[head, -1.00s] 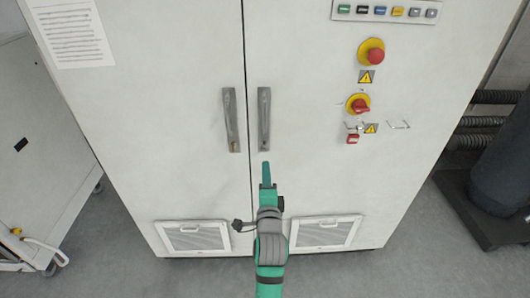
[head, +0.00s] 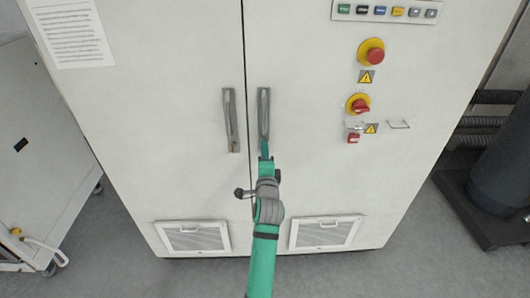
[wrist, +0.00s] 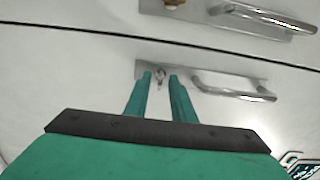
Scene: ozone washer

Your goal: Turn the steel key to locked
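The small steel key (wrist: 160,76) sits at one end of the right door's grey handle plate (wrist: 215,72). In the wrist view it lies between my two green fingertips, with a visible gap around it. My gripper (wrist: 159,78) is open and points at the cabinet face; I cannot tell whether the tips reach around the key. In the head view my gripper (head: 268,146) covers the lower end of the right handle (head: 263,108), so the key is hidden there. A brass key (wrist: 173,3) sits on the left door's handle (head: 230,115).
The white cabinet (head: 180,60) has a centre seam left of the right handle. Red knobs (head: 375,57) on yellow discs and a small wire handle (head: 399,124) are on the right door. Vent grilles (head: 325,233) sit low. A white cart (head: 45,150) stands left.

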